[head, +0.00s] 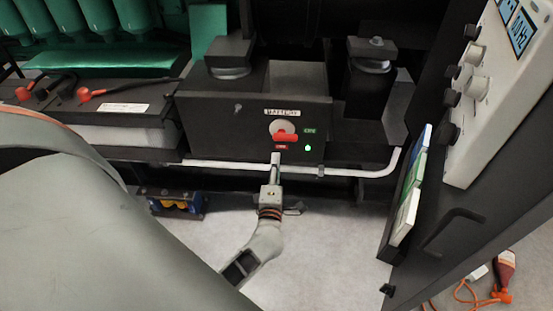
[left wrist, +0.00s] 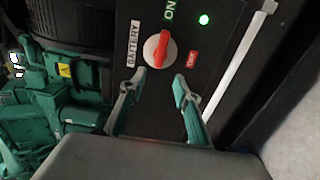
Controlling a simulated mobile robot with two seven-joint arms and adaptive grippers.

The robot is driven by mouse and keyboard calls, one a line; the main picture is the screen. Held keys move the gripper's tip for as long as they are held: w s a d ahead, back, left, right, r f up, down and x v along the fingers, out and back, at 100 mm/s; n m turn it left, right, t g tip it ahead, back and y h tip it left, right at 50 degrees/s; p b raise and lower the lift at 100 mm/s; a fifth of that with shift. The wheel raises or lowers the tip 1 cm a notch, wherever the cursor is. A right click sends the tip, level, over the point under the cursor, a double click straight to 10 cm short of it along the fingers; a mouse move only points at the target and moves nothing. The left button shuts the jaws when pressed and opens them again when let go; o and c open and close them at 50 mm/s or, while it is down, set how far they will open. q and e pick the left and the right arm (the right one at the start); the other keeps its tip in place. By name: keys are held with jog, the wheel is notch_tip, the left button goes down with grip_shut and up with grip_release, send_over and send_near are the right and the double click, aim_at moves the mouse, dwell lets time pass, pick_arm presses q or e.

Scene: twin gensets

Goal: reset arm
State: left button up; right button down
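The battery switch has a red handle (head: 285,138) on a pale round disc, on the front of a black box (head: 230,125). The handle lies roughly level, in line with the green ON label (head: 309,131); the red OFF label (head: 281,147) is below it. A green lamp (head: 308,148) beside it is lit. My left gripper (head: 276,158) is just below and in front of the switch. In the left wrist view the gripper (left wrist: 159,78) is open and empty, and the red handle (left wrist: 160,48) shows just beyond the gap between its fingertips, seemingly apart from them. My right gripper is out of view.
A white pipe (head: 350,172) runs under the box. A black door (head: 450,220) with a white control panel (head: 500,90) stands at the right. A battery with red-ended cables (head: 95,93) is at the left. Pale floor lies below.

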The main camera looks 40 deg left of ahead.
pick_arm(q)
jog(key=shift+s, duration=0.1)
dwell(0.5)
